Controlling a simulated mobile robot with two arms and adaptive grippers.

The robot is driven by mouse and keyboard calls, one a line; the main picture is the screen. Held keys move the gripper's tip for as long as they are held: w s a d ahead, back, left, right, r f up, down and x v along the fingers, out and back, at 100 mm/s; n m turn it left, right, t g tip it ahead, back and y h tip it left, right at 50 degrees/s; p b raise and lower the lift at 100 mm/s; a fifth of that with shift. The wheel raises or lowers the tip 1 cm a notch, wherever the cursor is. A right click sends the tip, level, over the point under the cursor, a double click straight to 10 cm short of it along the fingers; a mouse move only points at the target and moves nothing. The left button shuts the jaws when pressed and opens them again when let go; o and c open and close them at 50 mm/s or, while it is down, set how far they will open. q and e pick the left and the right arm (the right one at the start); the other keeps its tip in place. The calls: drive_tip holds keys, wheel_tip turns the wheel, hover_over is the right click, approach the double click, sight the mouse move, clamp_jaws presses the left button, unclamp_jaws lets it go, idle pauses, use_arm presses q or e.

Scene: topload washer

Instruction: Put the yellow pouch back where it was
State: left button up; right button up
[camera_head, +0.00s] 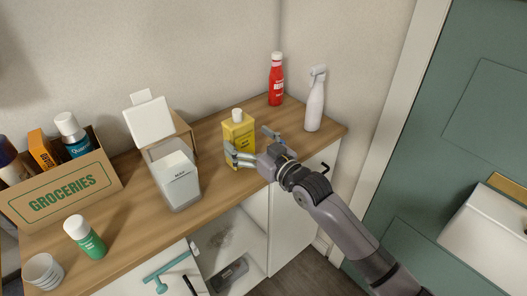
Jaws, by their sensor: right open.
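The yellow pouch (237,128), with a pale cap on top, stands upright on the wooden counter (213,192), toward the back wall. My right gripper (249,143) is open at the pouch's front right side. One finger passes in front of the pouch's lower part, and the other is at its right side. I cannot tell whether the fingers touch it. The pouch's lower right part is partly hidden by the gripper. My left gripper is not in view.
A red bottle (276,84) and a white spray bottle (315,104) stand behind and right of the pouch. A clear container (180,190) with a white packet is to its left. A groceries box (67,195), green bottle (87,241) and white cups (42,274) are farther left.

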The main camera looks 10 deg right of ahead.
drive_tip(key=v, duration=0.7)
drive_tip(key=shift+s+d, duration=0.2)
drive_tip(key=shift+s, duration=0.15)
